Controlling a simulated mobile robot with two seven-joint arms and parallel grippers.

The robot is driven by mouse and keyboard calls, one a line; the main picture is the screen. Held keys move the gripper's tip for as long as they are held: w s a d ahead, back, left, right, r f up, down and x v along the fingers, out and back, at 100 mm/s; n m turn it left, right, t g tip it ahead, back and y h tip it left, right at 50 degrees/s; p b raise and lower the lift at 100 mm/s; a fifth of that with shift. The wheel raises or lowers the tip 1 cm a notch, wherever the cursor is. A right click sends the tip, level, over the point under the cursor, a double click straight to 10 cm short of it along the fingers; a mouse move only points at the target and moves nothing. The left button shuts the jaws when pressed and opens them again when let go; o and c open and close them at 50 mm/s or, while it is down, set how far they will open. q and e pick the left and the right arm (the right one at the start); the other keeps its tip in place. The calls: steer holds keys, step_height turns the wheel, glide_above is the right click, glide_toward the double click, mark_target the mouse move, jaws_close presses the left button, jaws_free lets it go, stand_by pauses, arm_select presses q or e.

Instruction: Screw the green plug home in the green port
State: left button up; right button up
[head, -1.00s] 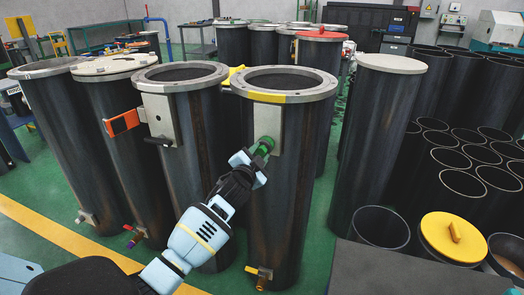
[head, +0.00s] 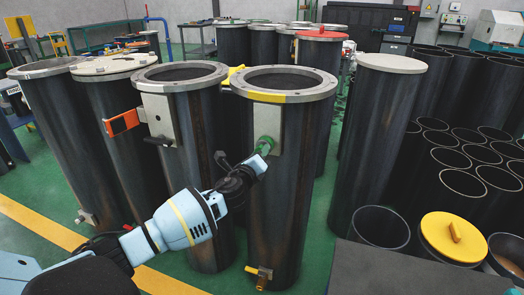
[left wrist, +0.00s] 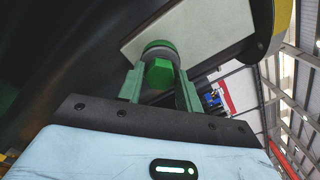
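The green plug (left wrist: 160,73) shows a hexagonal head in the left wrist view, in front of the green port's round collar (left wrist: 158,46). Port and plug sit on a pale plate (head: 276,124) on the upper side of the front flanged cylinder (head: 283,190). In the head view they appear as one green patch (head: 266,142). My left gripper (head: 262,151) is at the plug; its fingers (left wrist: 160,84) lie either side of the hex head with visible gaps. How deep the plug sits is unclear. My right gripper is out of view.
A neighbouring cylinder (head: 200,205) stands close on the left, behind my left arm. A plain-topped cylinder (head: 377,140) stands to the right. A yellow lid (head: 436,228) and a dark surface (head: 385,270) are at lower right. A yellow-handled valve (head: 264,273) sticks out low on the front cylinder.

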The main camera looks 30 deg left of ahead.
arm_select(q)
steer(key=o, duration=0.3)
steer(key=shift+s, duration=0.15)
steer(key=shift+r, duration=0.1)
stand_by(0.4)
